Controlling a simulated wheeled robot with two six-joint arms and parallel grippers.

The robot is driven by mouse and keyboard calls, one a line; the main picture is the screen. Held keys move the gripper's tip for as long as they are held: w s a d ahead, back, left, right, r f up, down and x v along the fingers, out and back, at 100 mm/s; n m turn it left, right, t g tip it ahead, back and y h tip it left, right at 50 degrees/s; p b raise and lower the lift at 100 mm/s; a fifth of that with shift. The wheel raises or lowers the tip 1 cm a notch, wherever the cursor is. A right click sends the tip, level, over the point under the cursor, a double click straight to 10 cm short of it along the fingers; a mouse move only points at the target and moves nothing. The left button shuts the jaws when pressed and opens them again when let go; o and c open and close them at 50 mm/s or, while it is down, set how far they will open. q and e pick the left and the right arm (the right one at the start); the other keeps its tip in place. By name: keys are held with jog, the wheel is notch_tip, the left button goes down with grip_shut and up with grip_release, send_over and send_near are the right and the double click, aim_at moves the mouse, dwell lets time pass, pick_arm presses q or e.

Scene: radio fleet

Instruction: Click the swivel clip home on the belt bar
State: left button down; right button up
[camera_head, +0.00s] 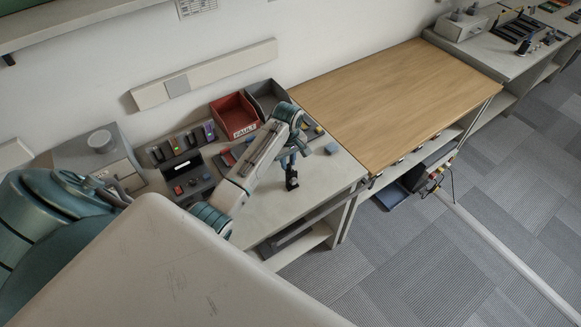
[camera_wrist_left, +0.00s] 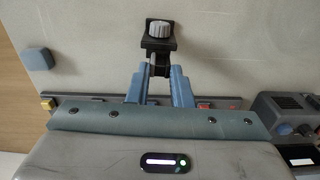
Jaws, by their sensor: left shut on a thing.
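My left gripper (camera_head: 291,172) hangs over the right part of the grey workbench (camera_head: 262,210). It is shut on a small black clip (camera_head: 292,183). In the left wrist view, the blue fingers (camera_wrist_left: 155,84) pinch the clip's narrow end, and the wider black plate of the clip (camera_wrist_left: 159,46) lies beyond the tips with a ribbed grey knob on it. The clip looks close to the bench top, but I cannot tell whether it touches. I cannot make out a belt bar for certain in either view. My right gripper is not in view.
A blue many-sided block (camera_head: 331,148) sits near the bench's right edge. A red bin (camera_head: 232,113) marked FAULT and a dark bin (camera_head: 266,94) stand behind. A charger rack (camera_head: 183,155) with radios is at the left. A wooden table (camera_head: 392,97), mostly bare, adjoins on the right.

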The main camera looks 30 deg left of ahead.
pick_arm(q)
jog(key=shift+r, duration=2.55)
